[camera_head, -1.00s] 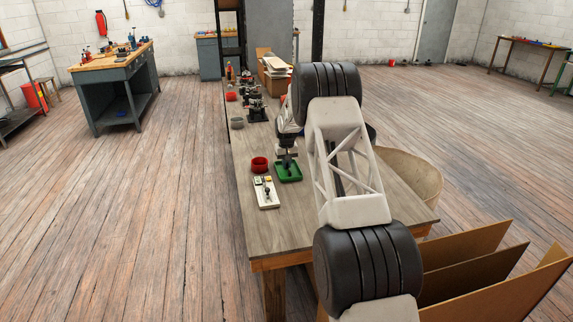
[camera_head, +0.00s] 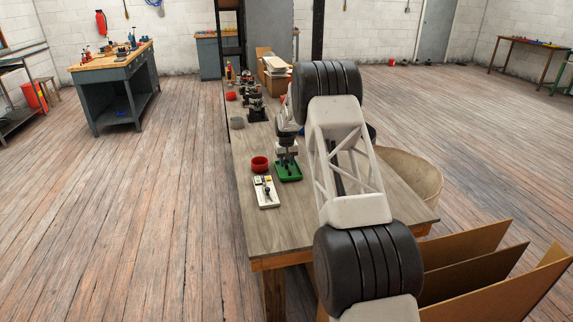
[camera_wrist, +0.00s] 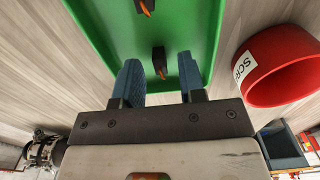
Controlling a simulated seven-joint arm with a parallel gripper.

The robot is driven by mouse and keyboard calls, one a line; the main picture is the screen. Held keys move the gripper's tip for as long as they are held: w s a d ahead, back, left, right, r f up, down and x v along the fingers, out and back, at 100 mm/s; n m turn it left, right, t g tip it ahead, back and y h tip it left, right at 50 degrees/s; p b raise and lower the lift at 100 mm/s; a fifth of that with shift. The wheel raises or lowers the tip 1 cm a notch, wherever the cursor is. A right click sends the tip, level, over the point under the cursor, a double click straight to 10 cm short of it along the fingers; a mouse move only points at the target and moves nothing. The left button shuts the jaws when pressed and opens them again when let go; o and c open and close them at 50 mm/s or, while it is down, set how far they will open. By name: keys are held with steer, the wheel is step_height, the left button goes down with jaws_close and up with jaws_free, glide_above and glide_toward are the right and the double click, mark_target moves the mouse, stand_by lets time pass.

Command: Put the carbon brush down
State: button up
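A green tray (camera_head: 290,176) lies on the workbench. My gripper (camera_head: 288,168) is low over it. In the wrist view the two blue fingers of my gripper (camera_wrist: 158,66) point into the green tray (camera_wrist: 100,30) and stand apart. A small dark carbon brush with an orange part (camera_wrist: 160,62) shows between the fingertips, with a visible gap on each side. A second dark piece with an orange part (camera_wrist: 146,6) lies farther up in the tray, at the picture's top edge. The head view does not show the brushes clearly.
A red round bin (camera_head: 260,163), labelled in the wrist view (camera_wrist: 275,80), stands close beside the tray. A white board with small parts (camera_head: 266,194) lies left of the tray. Several dark machine parts (camera_head: 256,108) stand farther back. The front of the bench (camera_head: 270,235) is clear.

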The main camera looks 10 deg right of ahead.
mark_target(286, 165)
step_height(286, 165, up, 11)
steer(key=shift+r, duration=0.2)
stand_by(0.4)
steer(key=shift+r, duration=0.1)
stand_by(0.6)
steer(key=s+a+r, duration=0.2)
steer(key=s+r, duration=0.6)
steer(key=s, duration=0.4)
steer(key=s+a+r+t, duration=0.1)
steer(key=s+a+r, duration=0.1)
steer(key=s+r, duration=0.8)
steer(key=s+a+r, duration=0.2)
steer(key=s+r, duration=0.5)
steer(key=s, duration=0.7)
steer(key=s+a+t, duration=0.1)
steer(key=s+a, duration=0.1)
steer(key=s, duration=2)
steer(key=s+f, duration=0.3)
steer(key=s, duration=0.7)
steer(key=s+a+f, duration=0.1)
steer(key=s+f, duration=0.2)
steer(key=s, duration=0.7)
steer(key=shift+s+t, duration=0.25)
steer(key=shift+t, duration=0.05)
